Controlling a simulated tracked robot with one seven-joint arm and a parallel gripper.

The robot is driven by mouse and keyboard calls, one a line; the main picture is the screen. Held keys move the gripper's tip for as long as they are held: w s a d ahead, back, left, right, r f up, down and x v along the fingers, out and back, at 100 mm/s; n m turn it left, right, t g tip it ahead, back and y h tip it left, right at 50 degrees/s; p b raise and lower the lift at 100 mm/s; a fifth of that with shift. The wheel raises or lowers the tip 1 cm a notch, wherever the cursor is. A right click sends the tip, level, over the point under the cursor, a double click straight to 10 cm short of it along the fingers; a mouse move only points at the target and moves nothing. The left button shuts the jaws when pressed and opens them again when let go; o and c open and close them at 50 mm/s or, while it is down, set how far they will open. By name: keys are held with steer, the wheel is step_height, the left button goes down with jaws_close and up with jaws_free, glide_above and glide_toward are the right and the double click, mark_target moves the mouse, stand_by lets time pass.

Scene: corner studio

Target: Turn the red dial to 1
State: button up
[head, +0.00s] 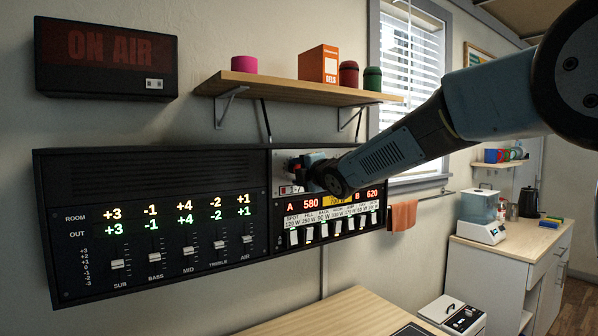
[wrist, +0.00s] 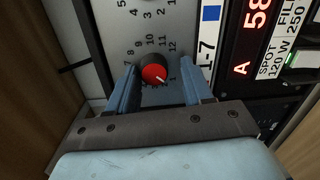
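The red dial (wrist: 154,74) is a round knob with a dark rim on a light panel, ringed by printed numbers. Its white pointer mark points to the lower right in the wrist view, towards a number that looks like 1; the exact setting is hard to read. My gripper (wrist: 158,84) has its two blue fingers apart, one on each side of the dial, with visible gaps. In the head view my gripper (head: 308,168) is at the upper left of the right-hand rack panel (head: 345,158), and the dial is hidden behind it.
A second number scale (wrist: 148,8) lies beyond the dial in the wrist view. A red A 580 display (head: 303,205) and a row of white switches (head: 335,228) sit below my gripper. A mixer panel with sliders (head: 160,225) is to the left. A shelf (head: 300,89) hangs above.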

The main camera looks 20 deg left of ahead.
steer(key=shift+o, duration=0.5)
steer(key=shift+r, duration=0.15)
steer(key=v, duration=1.3)
steer(key=shift+s+d, duration=0.25)
steer(key=shift+d, duration=0.05)
